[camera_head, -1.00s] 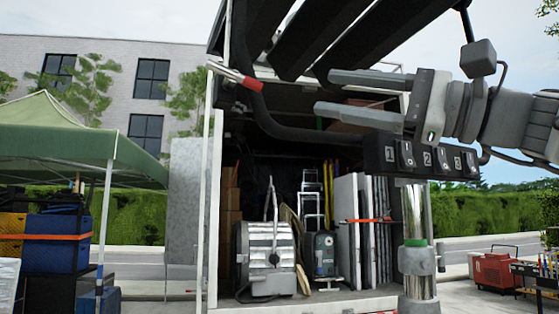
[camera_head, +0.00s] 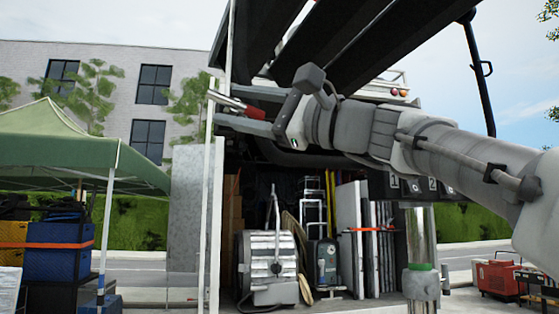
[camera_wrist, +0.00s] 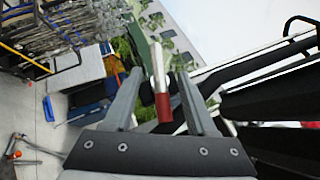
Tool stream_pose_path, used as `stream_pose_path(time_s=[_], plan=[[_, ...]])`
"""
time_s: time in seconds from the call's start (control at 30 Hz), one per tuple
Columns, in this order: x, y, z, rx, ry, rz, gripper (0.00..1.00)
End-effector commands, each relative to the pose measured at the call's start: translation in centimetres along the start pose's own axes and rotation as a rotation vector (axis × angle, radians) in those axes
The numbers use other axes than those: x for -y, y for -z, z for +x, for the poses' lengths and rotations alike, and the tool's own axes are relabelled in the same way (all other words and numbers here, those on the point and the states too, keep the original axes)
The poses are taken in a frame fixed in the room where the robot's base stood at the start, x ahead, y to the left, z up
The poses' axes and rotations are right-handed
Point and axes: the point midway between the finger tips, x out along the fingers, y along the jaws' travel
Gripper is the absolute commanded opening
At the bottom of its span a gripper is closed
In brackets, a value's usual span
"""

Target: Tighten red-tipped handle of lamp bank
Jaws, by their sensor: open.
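The lamp bank (camera_head: 350,62) is a set of long black panels across the top of the head view; its dark panels also show at right in the wrist view (camera_wrist: 275,103). Its handle is a silver rod with a red end (camera_head: 255,112), at the bank's left side. In the wrist view the red end (camera_wrist: 163,107) points toward my palm and the silver part points away. My gripper (camera_head: 226,106) is open, with the handle between its two fingers. In the wrist view gaps show on both sides of the handle. My wrist hides part of the bank.
A truck cargo bay with a large silver lamp (camera_head: 268,262) and white panels (camera_head: 350,220) lies below. A pale upright post (camera_head: 215,220) stands close to my fingertips. A green canopy (camera_head: 65,140) is at left. A chrome stand (camera_head: 420,240) is at lower right.

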Motion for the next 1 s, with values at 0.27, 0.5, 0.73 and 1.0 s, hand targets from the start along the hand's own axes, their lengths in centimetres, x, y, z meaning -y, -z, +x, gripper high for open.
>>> stream_pose_path(time_s=[0.27,0.5,0.73,1.0], plan=[[-0.03,-0.05,0.8,0.0,0.0,-0.001,0.57],[-0.03,-0.03,0.76,0.0,0.0,-0.001,0.35],[-0.03,-0.03,0.74,0.0,0.0,0.0,0.0],[-0.09,-0.01,0.72,0.0,0.004,0.003,0.0]])
